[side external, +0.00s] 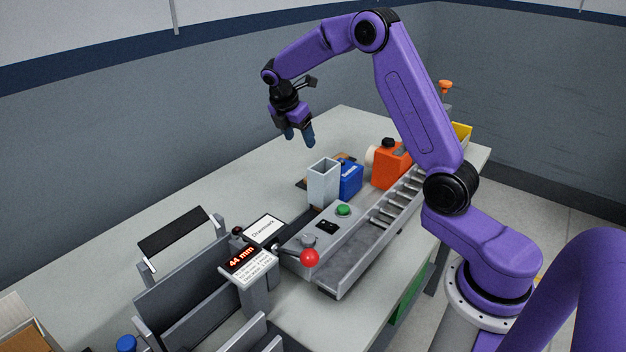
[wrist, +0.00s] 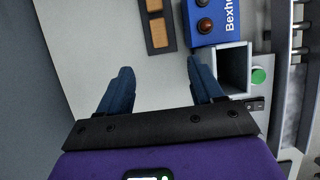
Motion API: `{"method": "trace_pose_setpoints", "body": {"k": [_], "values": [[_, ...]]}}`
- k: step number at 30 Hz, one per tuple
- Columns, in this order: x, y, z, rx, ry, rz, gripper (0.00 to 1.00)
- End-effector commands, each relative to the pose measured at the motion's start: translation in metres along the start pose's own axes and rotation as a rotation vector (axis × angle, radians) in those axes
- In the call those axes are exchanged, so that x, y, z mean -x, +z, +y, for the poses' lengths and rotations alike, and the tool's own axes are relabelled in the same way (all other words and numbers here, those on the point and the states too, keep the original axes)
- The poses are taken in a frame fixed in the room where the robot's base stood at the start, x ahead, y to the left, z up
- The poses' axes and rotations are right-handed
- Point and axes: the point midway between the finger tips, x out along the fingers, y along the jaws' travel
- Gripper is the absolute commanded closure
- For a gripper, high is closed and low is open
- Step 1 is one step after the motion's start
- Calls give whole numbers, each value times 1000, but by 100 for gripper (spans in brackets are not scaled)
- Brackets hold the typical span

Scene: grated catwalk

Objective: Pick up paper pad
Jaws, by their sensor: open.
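My gripper (side external: 299,136) is open and empty, high above the table, behind and to the left of the grey open-topped box in the side view. In the wrist view its two blue fingers (wrist: 160,75) are spread apart over bare table. A flat white piece with a dark edge and printed lettering (side external: 263,228) lies in front of the grey box; I cannot tell for certain whether it is the paper pad. It does not show in the wrist view.
The grey open-topped box (side external: 323,182) stands beside a blue box (side external: 350,178) and an orange unit (side external: 390,165). A dark tray (wrist: 148,42) holds tan blocks. A red-knobbed lever (side external: 309,257) and roller track (side external: 395,205) stand at the right. The table's left side (side external: 190,190) is clear.

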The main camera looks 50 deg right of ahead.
Motion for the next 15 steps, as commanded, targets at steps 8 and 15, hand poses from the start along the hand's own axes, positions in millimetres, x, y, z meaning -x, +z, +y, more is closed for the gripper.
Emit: {"method": "trace_pose_setpoints", "body": {"k": [8, 15], "values": [[-52, 0, -2, -1, -6, 1, 34], [-94, 0, -2, -1, -4, 1, 34]]}}
